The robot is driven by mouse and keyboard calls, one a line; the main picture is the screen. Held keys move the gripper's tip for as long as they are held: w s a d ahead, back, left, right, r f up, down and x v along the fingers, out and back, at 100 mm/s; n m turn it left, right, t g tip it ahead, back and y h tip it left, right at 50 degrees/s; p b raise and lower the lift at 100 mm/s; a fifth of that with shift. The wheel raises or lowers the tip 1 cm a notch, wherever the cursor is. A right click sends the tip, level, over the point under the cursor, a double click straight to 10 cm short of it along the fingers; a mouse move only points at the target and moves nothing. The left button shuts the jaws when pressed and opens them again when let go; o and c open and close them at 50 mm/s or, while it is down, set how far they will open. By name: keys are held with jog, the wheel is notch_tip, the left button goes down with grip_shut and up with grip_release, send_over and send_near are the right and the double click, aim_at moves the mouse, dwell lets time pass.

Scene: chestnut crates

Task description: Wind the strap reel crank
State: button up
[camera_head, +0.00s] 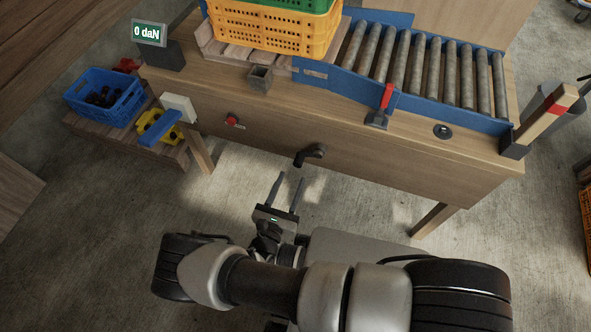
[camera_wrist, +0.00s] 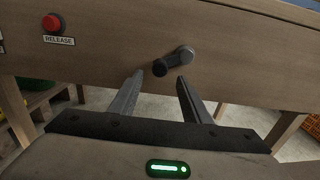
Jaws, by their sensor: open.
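The strap reel crank (camera_head: 309,154) is a small dark crank on the front panel of the wooden bench. In the wrist view the crank (camera_wrist: 174,61) has a grey hub at its upper right and a black knob at its lower left. My gripper (camera_head: 287,181) is open and empty in front of the panel, just below the crank in the head view. In the wrist view its two fingers (camera_wrist: 157,78) point at the panel, with the black knob between their tips in the picture. I cannot tell how far the tips are from the knob.
A red release button (camera_wrist: 52,23) sits left of the crank. On the bench (camera_head: 420,155) stand yellow crates (camera_head: 270,30), a roller conveyor (camera_head: 430,65), a red-handled lever (camera_head: 383,105) and a display (camera_head: 149,33) reading 0 daN. A blue crate (camera_head: 105,95) stands at left.

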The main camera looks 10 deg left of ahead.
aim_at(297, 166)
jog(key=shift+w+d, duration=0.15)
jog(key=shift+w, duration=1.2)
jog(key=shift+w+d, duration=0.1)
jog(key=shift+w, duration=1.2)
grip_shut()
